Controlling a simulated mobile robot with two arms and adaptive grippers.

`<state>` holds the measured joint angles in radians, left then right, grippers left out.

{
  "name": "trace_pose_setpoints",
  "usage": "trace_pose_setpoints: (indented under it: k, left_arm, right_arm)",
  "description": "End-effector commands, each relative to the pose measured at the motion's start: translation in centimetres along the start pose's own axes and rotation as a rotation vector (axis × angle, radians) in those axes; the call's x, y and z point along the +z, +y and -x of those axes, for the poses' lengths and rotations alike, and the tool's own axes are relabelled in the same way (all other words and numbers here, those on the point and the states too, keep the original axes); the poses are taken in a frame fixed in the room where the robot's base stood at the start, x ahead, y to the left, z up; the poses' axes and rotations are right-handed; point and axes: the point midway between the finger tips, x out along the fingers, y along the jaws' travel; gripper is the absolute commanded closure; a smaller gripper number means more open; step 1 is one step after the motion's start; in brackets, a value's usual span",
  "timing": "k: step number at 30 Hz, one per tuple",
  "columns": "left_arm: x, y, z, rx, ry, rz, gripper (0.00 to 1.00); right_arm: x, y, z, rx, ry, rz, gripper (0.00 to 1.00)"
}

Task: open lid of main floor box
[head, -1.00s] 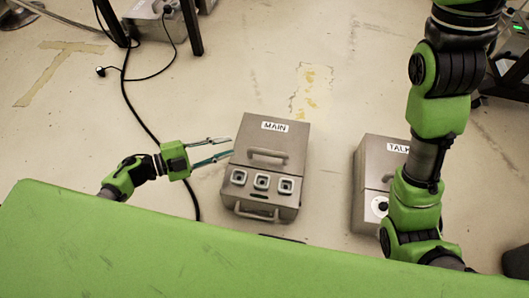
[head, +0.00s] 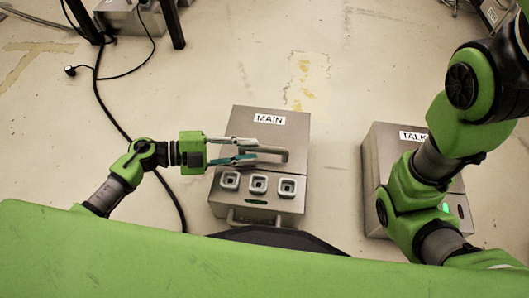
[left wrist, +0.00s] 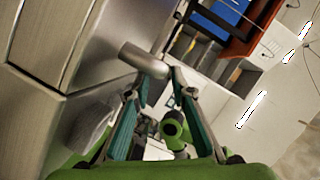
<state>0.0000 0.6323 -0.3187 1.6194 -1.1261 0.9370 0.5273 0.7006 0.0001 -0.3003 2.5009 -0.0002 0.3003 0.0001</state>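The MAIN box (head: 229,203) is a grey metal box on the floor at the middle of the head view, its lid (head: 275,136) shut. The lid carries a bar handle (head: 280,154), which shows close up in the left wrist view (left wrist: 142,58). My left gripper (head: 257,150) reaches in from the left, at the handle's left end. Its fingers are apart, and in the left wrist view (left wrist: 150,82) the handle's end lies by the fingertips. I cannot tell whether they touch it. My right gripper is out of view.
Three square modules (head: 258,184) sit on the front of the MAIN box, with a lower handle (head: 253,220). The TALK box (head: 385,145) stands to its right, partly behind my right arm. A black cable (head: 117,118) crosses the floor at the left.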

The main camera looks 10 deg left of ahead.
Motion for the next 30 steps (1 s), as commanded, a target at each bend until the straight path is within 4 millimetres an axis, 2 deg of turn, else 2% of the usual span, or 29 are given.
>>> trace_pose_setpoints:
  k: [1,3,9,20,23,30]
  left_arm:
    - [0.2,0.3,-1.2,-0.002,0.004,-0.003,0.78]
    - [0.2,0.3,-2.4,-0.003,0.002,-0.002,0.78]
    - [0.1,0.1,-4.5,-0.001,0.001,-0.001,0.78]
    - [0.0,-0.1,-5.0,0.000,-0.001,0.000,0.78]
    - [0.0,0.0,-5.0,0.000,-0.001,0.000,0.99]
    - [0.0,-0.1,-5.0,0.001,-0.001,0.002,1.00]
  right_arm:
    - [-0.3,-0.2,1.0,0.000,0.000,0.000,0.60]
    - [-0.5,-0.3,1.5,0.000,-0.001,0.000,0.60]
    - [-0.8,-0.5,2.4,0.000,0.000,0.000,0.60]
    - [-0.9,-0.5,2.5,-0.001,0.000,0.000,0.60]
    - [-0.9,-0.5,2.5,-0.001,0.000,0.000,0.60]
    - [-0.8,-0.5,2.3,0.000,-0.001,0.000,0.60]
